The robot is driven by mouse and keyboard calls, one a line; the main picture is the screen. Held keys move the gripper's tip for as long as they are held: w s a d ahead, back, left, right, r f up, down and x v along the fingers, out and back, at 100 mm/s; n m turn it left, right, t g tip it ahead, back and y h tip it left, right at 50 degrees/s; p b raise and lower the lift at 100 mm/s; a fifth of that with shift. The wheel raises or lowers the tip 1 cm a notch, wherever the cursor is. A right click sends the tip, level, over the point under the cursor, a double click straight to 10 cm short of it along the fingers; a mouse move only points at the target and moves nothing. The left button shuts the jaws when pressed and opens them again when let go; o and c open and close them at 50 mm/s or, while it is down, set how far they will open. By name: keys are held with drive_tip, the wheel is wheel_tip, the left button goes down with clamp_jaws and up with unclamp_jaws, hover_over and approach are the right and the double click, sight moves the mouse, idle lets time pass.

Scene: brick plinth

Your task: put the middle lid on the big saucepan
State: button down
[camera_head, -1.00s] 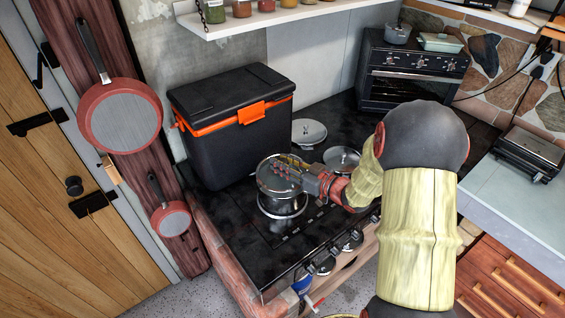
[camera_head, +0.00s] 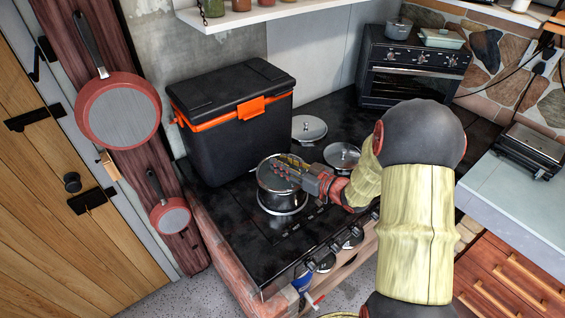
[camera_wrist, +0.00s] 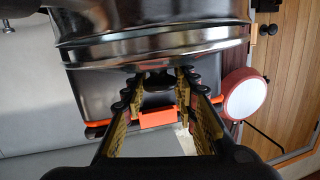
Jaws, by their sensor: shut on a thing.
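The middle lid (camera_head: 270,182), round and shiny metal, is over the big saucepan (camera_head: 283,200) on the hob. In the wrist view, the lid (camera_wrist: 110,54) lies close along the rim of the saucepan (camera_wrist: 160,14), with no clear gap; I cannot tell whether it is fully seated. My gripper (camera_head: 287,167) reaches in from the right and is shut on the lid's dark knob (camera_wrist: 157,80), which shows between its fingertips (camera_wrist: 157,84). The gripper hides part of the lid's top.
Two other lids, one at the back (camera_head: 309,128) and one on the right (camera_head: 342,155), lie on the black hob (camera_head: 245,250). A black cooler box (camera_head: 230,135) with an orange latch stands close behind the saucepan. A small oven (camera_head: 410,75) stands at the back right.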

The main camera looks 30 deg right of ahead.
drive_tip(key=shift+f, duration=0.3)
drive_tip(key=c, duration=1.3)
unclamp_jaws()
drive_tip(key=v, duration=1.2)
drive_tip(key=shift+f, duration=0.1)
